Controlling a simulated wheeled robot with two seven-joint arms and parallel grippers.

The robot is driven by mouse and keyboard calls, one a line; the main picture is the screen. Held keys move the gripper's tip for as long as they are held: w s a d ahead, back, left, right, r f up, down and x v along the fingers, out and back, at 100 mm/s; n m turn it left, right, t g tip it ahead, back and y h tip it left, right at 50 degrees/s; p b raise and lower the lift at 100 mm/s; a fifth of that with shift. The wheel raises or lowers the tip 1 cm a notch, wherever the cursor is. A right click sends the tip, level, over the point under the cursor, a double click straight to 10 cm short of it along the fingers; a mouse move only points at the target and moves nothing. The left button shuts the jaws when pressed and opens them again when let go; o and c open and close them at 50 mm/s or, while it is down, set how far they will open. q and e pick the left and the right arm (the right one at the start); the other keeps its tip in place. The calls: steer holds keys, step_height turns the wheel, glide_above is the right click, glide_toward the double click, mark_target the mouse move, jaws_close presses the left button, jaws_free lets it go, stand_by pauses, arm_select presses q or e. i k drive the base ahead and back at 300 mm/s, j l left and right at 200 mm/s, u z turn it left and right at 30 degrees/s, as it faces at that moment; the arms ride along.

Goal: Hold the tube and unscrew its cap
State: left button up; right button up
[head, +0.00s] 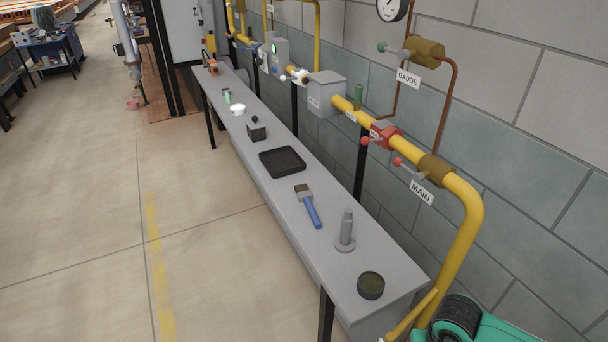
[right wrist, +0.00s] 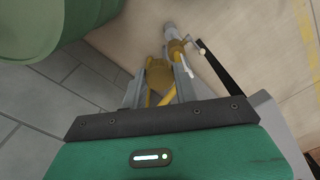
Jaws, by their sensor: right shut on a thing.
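On the bench in the head view stands a grey upright piece (head: 347,228) with a narrower top and a round foot; I cannot tell whether it is the tube. No separate cap can be made out. My right gripper (right wrist: 158,88) shows in the right wrist view with its two grey fingers around a yellow and brass-coloured piece (right wrist: 159,76). Its form is partly hidden by the fingers. In the head view, part of my green arm shows at the bottom right, but the right fingertips are not visible there. My left gripper is in neither view.
The long grey bench (head: 325,265) bears a dark round tin (head: 370,286), a blue-handled brush (head: 309,207), a black tray (head: 282,161) and a black block (head: 257,133). A yellow pipe (head: 466,208) with valves runs along the block wall.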

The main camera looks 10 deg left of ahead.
mark_target(344, 243)
steer(key=i+j, duration=0.1)
steer(key=j, duration=0.25)
steer(key=i+j, duration=0.15)
steer(key=j, duration=0.25)
steer(key=i+j, duration=0.1)
steer(key=j, duration=0.25)
steer(key=i+j, duration=0.15)
steer(key=j, duration=0.25)
steer(key=i+j, duration=1.1)
steer(key=j, duration=0.25)
steer(key=l+z, duration=0.05)
